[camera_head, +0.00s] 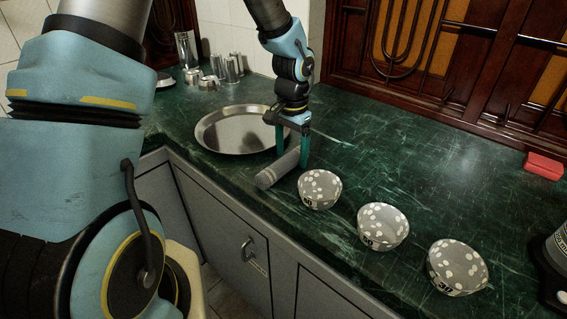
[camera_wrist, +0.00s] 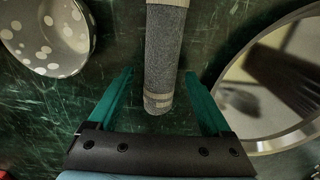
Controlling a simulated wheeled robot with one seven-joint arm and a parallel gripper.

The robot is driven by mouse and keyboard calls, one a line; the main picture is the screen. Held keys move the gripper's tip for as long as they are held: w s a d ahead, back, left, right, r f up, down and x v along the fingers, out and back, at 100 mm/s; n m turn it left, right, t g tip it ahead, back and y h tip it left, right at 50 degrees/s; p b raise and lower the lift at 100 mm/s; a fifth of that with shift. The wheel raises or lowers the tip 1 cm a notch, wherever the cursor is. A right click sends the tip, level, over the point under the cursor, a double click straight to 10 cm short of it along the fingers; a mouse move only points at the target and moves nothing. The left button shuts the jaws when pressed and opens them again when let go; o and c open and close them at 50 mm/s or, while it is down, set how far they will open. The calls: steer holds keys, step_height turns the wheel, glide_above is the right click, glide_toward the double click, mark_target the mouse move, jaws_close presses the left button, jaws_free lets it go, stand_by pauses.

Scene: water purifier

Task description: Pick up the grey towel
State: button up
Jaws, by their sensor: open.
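The grey towel (camera_head: 278,168) is a rolled cylinder with pale bands, lying on the green counter between the round metal tray and the nearest dotted bowl. In the wrist view the towel (camera_wrist: 166,58) runs down from the top edge, its near end lying between the two fingers. My gripper (camera_head: 291,150) points down over the towel, with its teal fingers apart on either side of it. In the wrist view my gripper (camera_wrist: 158,72) is open, with gaps between the towel and both fingers. Whether the fingertips touch the counter is hard to tell.
The metal tray (camera_head: 205,136) lies left of the towel. Dotted bowls (camera_head: 320,189), (camera_head: 383,226) and (camera_head: 457,267) stand in a row to the right. Metal cups (camera_head: 232,69) stand at the back left. A red block (camera_head: 543,166) lies far right. The counter (camera_head: 420,150) behind the bowls is clear.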

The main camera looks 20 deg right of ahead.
steer(key=shift+f, duration=0.45)
jaws_close()
stand_by(0.4)
